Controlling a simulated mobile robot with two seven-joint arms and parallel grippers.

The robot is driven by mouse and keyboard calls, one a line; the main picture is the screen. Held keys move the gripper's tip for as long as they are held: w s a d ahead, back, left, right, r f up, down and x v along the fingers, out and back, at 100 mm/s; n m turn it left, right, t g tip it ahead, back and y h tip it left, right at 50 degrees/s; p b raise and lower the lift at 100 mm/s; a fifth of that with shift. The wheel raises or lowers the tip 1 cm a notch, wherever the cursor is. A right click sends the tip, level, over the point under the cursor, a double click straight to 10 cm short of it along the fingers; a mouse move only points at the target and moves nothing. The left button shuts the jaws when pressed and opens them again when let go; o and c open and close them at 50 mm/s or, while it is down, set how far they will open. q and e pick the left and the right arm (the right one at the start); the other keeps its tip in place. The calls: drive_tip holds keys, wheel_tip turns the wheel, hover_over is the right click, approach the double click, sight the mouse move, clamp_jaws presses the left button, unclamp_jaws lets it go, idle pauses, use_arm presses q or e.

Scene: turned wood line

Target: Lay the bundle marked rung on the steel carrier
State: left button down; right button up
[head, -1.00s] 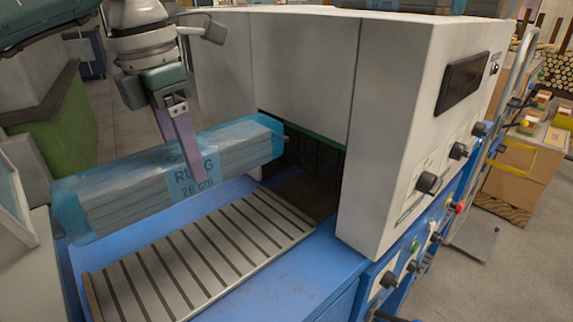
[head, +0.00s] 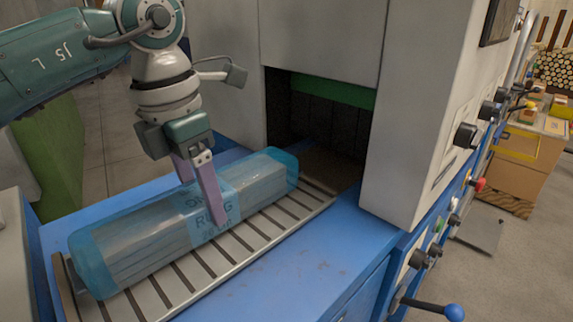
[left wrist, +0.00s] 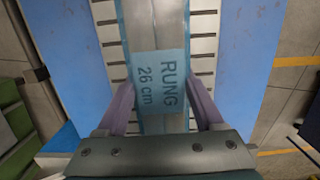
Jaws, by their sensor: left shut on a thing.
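The bundle (head: 140,248) is a long wrapped pack of wood strips in clear blue film, with a band lettered RUNG. My left gripper (head: 202,204) is shut across its middle, one finger on each side. The bundle lies lengthwise over the slatted steel carrier (head: 285,216), low against it; whether it touches is hard to tell. In the left wrist view the bundle's label (left wrist: 162,82) reads RUNG 26 cm between the fingers (left wrist: 160,92), and carrier slats (left wrist: 204,46) show on both sides. My right gripper is out of view.
The carrier sits on a blue machine bed (head: 320,250) and leads to a dark opening (head: 325,125) in a pale machine housing (head: 415,120). Knobs and a blue-tipped lever (head: 454,312) line the machine's right side. A green block (head: 62,160) stands at left.

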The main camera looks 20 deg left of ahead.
sight(192, 198)
use_arm(q)
drive_tip(key=shift+f, duration=0.1)
unclamp_jaws()
drive_tip(key=shift+r, duration=0.25)
drive_tip(key=r, duration=0.4)
drive_tip(key=s+r, duration=0.1)
drive_tip(key=r, duration=0.6)
drive_tip(key=shift+s+a+r, duration=0.15)
drive_tip(key=shift+a+r, duration=0.1)
drive_tip(key=shift+r, duration=0.1)
